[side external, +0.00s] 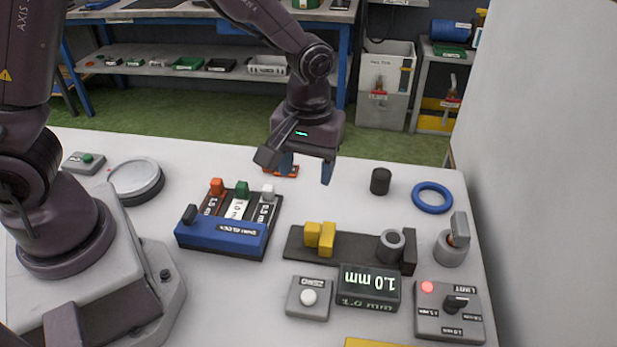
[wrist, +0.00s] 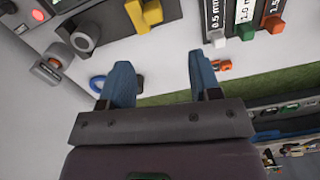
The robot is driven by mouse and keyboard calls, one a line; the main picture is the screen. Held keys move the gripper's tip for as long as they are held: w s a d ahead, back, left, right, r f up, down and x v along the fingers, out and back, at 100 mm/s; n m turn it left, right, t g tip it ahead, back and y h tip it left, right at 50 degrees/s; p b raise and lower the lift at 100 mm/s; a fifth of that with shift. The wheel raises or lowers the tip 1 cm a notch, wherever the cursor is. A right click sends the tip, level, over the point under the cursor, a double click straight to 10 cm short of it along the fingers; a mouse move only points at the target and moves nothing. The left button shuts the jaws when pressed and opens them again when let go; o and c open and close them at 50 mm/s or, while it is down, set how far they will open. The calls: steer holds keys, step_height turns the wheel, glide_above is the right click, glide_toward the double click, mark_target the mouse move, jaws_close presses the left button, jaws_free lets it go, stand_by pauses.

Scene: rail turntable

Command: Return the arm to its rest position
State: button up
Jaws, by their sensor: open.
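My gripper (side external: 306,172) is raised above the back part of the white table (side external: 360,185) in the side view. Its two blue fingers are spread apart with nothing between them. The wrist view shows the same open fingers (wrist: 163,88) over bare table. A small orange item (side external: 292,169) lies on the table behind the fingers, and it also shows beside the right finger in the wrist view (wrist: 222,66). I cannot tell its exact distance from the fingers. No rest position marker is visible.
A blue block rack (side external: 220,236) with coloured sliders stands left of centre. A dark rail fixture (side external: 345,250), a display box (side external: 369,289), a black cylinder (side external: 380,181) and a blue ring (side external: 432,197) stand to the right. A grey wall (side external: 540,150) rises at the right edge.

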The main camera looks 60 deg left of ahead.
steer(key=s+a+r+m+t, duration=0.3)
steer(key=s+a+r, duration=0.1)
steer(key=s+r, duration=0.3)
steer(key=s+a+r+m+t, duration=0.3)
steer(key=s+a+r+m, duration=0.1)
steer(key=s+r, duration=0.4)
step_height(320, 180, up, 2)
steer(key=shift+r, duration=0.2)
